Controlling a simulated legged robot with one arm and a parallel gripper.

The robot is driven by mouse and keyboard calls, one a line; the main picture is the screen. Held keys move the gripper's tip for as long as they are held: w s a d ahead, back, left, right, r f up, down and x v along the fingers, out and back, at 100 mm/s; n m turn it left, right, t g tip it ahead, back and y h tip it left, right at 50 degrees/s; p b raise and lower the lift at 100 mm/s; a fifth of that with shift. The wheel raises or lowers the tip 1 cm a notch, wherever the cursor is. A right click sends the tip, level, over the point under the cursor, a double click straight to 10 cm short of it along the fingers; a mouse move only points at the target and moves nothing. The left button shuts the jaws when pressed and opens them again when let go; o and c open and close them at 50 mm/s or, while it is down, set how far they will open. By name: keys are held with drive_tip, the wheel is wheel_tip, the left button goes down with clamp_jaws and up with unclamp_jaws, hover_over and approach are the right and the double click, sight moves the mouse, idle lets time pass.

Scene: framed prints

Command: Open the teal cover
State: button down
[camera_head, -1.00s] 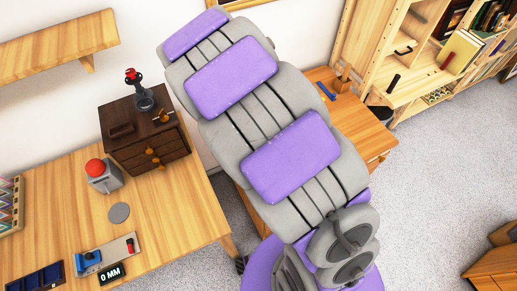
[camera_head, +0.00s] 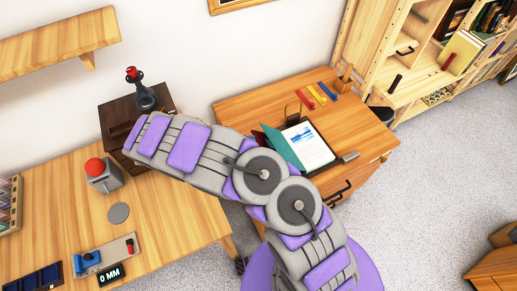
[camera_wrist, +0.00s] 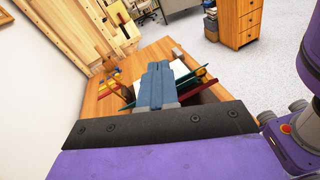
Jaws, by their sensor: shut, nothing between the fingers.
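The teal cover (camera_head: 281,148) is on a book on the right-hand wooden desk in the head view. It stands tilted up at the left of a white page (camera_head: 310,146) with a blue picture, so the page is exposed. In the wrist view, green cover edges (camera_wrist: 198,78) show beside my gripper (camera_wrist: 158,70). The gripper's blue-grey fingers are together and empty, in front of the book. They hide much of it, and I cannot tell whether they touch the cover. The gripper does not show in the head view.
Red, yellow and blue strips (camera_head: 317,93) lie at the desk's back. A grey block (camera_head: 348,157) is right of the book. The left table (camera_head: 165,220) holds a dark drawer box (camera_head: 120,116) and a red button (camera_head: 95,167).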

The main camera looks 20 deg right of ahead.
drive_tip(key=s+a+f+n+t, duration=0.1)
drive_tip(key=a+f+n+t, duration=0.35)
drive_tip(key=a+f, duration=0.45)
drive_tip(key=b, duration=0.2)
approach(270, 145)
wheel_tip(270, 145, down, 4)
drive_tip(key=w+d, duration=0.1)
drive_tip(key=d, duration=0.2)
drive_tip(key=shift+w+d+r+n+b, duration=0.2)
drive_tip(key=shift+d+r+b, duration=0.1)
drive_tip(key=shift+d+r, duration=0.35)
drive_tip(key=shift+w+d+r+n+b, duration=0.15)
drive_tip(key=shift+w+d+r+b, duration=0.1)
drive_tip(key=shift+d+r, duration=0.35)
